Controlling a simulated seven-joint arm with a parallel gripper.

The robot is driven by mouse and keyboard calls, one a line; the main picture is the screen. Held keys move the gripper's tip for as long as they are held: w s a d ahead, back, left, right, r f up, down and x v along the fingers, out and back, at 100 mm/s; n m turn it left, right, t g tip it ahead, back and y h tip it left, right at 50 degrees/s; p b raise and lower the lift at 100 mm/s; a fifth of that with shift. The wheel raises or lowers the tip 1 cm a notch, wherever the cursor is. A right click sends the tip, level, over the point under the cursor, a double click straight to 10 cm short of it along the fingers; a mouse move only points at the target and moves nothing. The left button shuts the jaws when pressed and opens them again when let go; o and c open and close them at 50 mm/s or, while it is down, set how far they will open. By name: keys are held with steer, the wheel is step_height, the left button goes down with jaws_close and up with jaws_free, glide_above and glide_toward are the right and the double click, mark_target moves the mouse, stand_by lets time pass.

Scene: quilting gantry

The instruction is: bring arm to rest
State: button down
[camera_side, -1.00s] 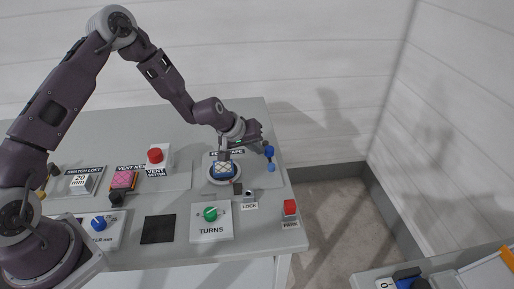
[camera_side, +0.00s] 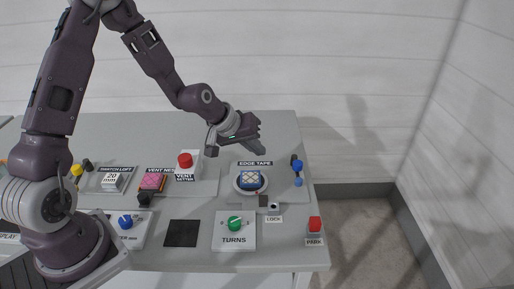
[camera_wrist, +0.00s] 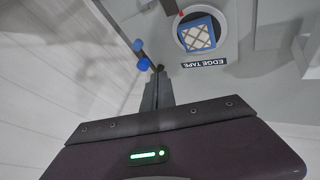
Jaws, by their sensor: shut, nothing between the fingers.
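My gripper (camera_side: 262,150) is shut and empty in the side view. It hangs in the air above the back of the bench, behind the edge tape station. In the wrist view the closed fingers of my gripper (camera_wrist: 157,80) point up the picture, left of the blue-edged quilted swatch (camera_wrist: 199,35). That swatch (camera_side: 250,179) lies on a round white dish (camera_side: 237,187) by the EDGE TAPE label (camera_side: 255,163). The gripper is apart from it. A red PARK button (camera_side: 314,223) stands at the bench's front right corner.
The bench (camera_side: 75,129) also holds a LOCK block (camera_side: 273,208), a green TURNS knob (camera_side: 235,223), a red button (camera_side: 185,160), a pink swatch (camera_side: 152,181) and a blue knob (camera_side: 125,222). A blue-ended part (camera_side: 297,167) stands at the right edge. The back strip is mostly clear.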

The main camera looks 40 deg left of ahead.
steer(key=s+d+r+m+g+y, duration=0.1)
steer(key=s+d+r+m, duration=0.1)
steer(key=s+r, duration=0.4)
steer(key=s+d+r+m, duration=0.1)
steer(key=s+r+m, duration=0.2)
steer(key=s+r, duration=0.3)
steer(key=s+r+m, duration=0.1)
steer(key=s+r, duration=0.2)
steer(key=s, duration=0.6)
steer(key=s+r, duration=0.3)
steer(key=s, duration=0.7)
steer(key=shift+d+r+m+g, duration=0.2)
steer(key=shift+r+m+g, duration=0.1)
steer(key=shift+m, duration=0.1)
